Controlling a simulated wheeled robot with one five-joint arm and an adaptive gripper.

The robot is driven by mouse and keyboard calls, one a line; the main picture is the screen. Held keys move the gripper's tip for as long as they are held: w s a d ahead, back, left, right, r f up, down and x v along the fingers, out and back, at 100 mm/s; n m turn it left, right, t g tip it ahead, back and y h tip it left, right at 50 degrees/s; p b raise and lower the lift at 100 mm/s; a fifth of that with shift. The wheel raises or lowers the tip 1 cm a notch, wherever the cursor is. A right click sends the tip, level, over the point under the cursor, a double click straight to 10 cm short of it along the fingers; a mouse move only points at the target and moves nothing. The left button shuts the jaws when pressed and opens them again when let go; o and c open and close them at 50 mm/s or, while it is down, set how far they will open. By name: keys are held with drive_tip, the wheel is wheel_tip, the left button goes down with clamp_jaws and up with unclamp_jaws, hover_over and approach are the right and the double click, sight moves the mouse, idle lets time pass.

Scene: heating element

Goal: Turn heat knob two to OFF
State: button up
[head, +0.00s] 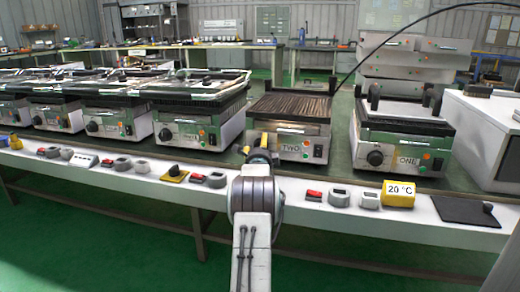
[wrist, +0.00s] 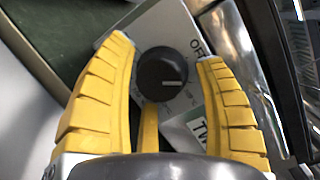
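Heat knob two (wrist: 163,74) is a round dark knob on the grey front panel of the grill labelled TWO (head: 292,148). Its pale mark points right in the wrist view, while the partly visible OFF lettering (wrist: 198,46) lies up and to the right of it. My gripper (wrist: 165,50) is open, with yellow ribbed fingers on either side of the knob. The left finger appears very near the knob's edge; a gap shows on the right. A narrower yellow finger lies below the knob; contact is unclear. In the head view my gripper (head: 256,150) hides the knob.
Grill ONE (head: 408,160) stands to the right, and several more grills stand in a row to the left. Along the white bench edge lie a yellow 20 °C display (head: 398,194), small red and grey items, and a black plate (head: 465,210). Green floor is clear in front.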

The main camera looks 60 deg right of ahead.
drive_tip(key=c, duration=1)
drive_tip(key=shift+r+n+y, duration=0.25)
drive_tip(key=shift+n+y, duration=0.05)
drive_tip(key=shift+n, duration=0.9)
drive_tip(key=shift+c, duration=0.2)
drive_tip(key=shift+n+g, duration=0.3)
drive_tip(key=shift+n, duration=0.8)
drive_tip(key=o, duration=1.2)
drive_tip(key=shift+f+y, duration=0.15)
drive_tip(key=shift+y, duration=0.15)
drive_tip(key=shift+s, duration=0.1)
drive_tip(key=v, duration=1.1)
drive_tip(key=shift+s+a, duration=0.15)
drive_tip(key=shift+a, duration=0.25)
